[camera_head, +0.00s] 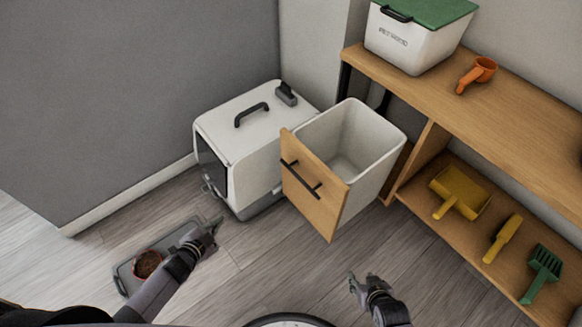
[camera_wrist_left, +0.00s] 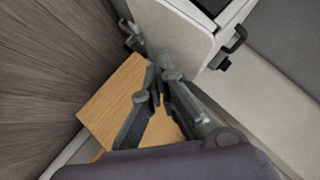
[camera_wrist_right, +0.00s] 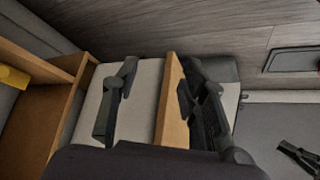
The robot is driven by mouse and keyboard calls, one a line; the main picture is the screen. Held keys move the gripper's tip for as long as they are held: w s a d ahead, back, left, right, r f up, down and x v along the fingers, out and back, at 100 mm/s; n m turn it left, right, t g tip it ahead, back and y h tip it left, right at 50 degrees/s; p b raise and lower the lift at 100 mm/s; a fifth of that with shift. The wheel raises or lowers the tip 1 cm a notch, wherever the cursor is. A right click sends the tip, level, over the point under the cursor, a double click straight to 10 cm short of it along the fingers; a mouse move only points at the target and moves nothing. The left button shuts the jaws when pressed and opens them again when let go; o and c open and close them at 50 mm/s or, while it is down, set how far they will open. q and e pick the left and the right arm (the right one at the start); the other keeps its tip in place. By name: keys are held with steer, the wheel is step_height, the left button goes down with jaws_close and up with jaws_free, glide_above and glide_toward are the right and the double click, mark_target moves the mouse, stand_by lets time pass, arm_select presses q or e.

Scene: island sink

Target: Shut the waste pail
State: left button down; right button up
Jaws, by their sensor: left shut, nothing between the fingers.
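The waste pail (camera_head: 365,130) is an open white bin with a wooden front panel (camera_head: 312,190) and a black bar handle (camera_head: 300,180). It stands pulled out to the left of the wooden shelf unit. My left gripper (camera_head: 212,226) is shut and empty, low left of the panel; the panel also shows behind its fingers in the left wrist view (camera_wrist_left: 108,90). My right gripper (camera_head: 362,282) is open and empty, in front of the pail at its lower right. In the right wrist view the panel (camera_wrist_right: 172,100) and pail (camera_wrist_right: 148,80) appear beyond its spread fingers.
A white pet box (camera_head: 235,125) with a grey base stands close left of the pail. A grey mat (camera_head: 128,275) with a brown bowl (camera_head: 148,264) lies near my left arm. The shelf (camera_head: 520,115) holds a lidded bin, orange scoop and cleaning tools. Floor between my grippers is clear.

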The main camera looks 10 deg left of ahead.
mark_target(298, 149)
arm_select(q)
steer(key=w+d+r+m+t+h+b, duration=0.2)
steer(key=w+d+r+m+h+b, duration=0.15)
steer(key=w+r, duration=0.2)
steer(key=w+d+r+m+h+b, duration=0.2)
steer(key=d+r+m+h+b, duration=0.6)
steer(key=r+m, duration=0.4)
steer(key=shift+g+y, duration=0.4)
steer(key=shift+y, duration=0.05)
steer(key=b+x, duration=0.2)
steer(key=x, duration=1)
steer(key=shift+d+f, duration=0.15)
steer(key=shift+d, duration=0.15)
steer(key=shift+w+d, duration=0.45)
arm_select(e)
steer(key=w+a+r+t+y, duration=0.1)
steer(key=w+r+t, duration=0.2)
steer(key=r, duration=0.6)
steer(key=w+a+r+t+y, duration=0.1)
steer(key=w+r+t, duration=0.2)
steer(key=r, duration=0.7)
steer(key=w+a+r+t+y, duration=0.1)
steer(key=w+r+t, duration=0.2)
steer(key=r, duration=0.7)
steer(key=shift+w+a+r+t, duration=0.2)
steer(key=shift+a+t, duration=0.15)
steer(key=shift+t, duration=0.65)
